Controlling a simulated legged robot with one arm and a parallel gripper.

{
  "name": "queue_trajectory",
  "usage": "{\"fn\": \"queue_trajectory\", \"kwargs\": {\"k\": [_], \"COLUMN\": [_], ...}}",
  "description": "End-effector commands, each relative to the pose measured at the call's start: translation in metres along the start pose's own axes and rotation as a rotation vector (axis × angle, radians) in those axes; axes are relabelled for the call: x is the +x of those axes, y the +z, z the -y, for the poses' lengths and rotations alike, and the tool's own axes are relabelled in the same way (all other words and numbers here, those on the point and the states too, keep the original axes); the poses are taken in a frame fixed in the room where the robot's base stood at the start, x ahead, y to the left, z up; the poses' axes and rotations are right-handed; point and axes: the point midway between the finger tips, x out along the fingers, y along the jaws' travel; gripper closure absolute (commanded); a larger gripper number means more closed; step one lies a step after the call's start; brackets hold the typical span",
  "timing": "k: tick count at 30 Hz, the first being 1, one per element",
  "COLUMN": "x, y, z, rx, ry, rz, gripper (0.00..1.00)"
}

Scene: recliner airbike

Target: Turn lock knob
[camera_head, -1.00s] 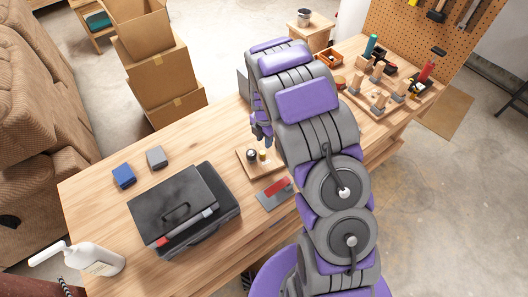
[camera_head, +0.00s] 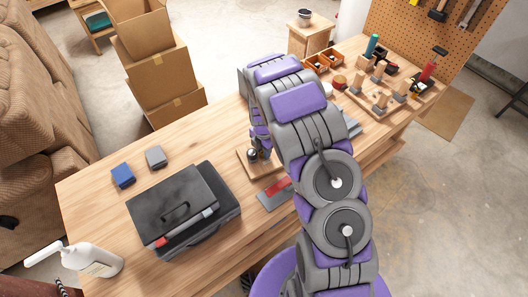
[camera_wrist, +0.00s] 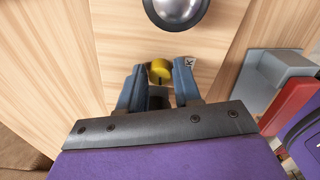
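A small yellow lock knob (camera_wrist: 160,71) with a dark slot sits on a wooden board (camera_wrist: 215,35) in the wrist view. A round silver door knob (camera_wrist: 178,8) is above it, cut by the top edge. My gripper (camera_wrist: 158,76) is open, with one blue-grey fingertip on each side of the yellow knob. I cannot tell whether either finger touches it. In the head view the board (camera_head: 244,163) lies on the workbench with the silver knob (camera_head: 253,155) on it; my gripper (camera_head: 264,148) is over the board and hides the yellow knob.
A grey metal piece with a red part (camera_head: 276,187) lies close to the board. A black case (camera_head: 175,205) stands left on the workbench (camera_head: 115,210). Blue (camera_head: 123,175) and grey (camera_head: 156,157) blocks lie behind it. A peg board (camera_head: 380,100) and small bins are at the right.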

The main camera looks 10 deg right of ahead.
Motion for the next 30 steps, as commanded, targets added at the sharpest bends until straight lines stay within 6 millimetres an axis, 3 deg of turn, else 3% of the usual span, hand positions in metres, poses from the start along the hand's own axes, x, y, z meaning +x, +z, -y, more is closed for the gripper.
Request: {"fn": "queue_trajectory", "kwargs": {"k": [10, 16, 17, 19, 30], "x": [-0.0001, -0.0009, -0.0006, -0.0003, -0.0033], "y": [0.0008, 0.0012, 0.0012, 0.0012, 0.0005], "z": [-0.0003, 0.0001, 0.0001, 0.0, -0.0001], "rx": [0.0, 0.042, 0.048, 0.045, 0.044], "ry": [0.001, 0.001, 0.001, 0.001, 0.001], "rz": [0.0, -0.001, 0.0, 0.0, 0.0], "gripper": [1.0, 1.0, 0.73, 0.67, 0.65]}}
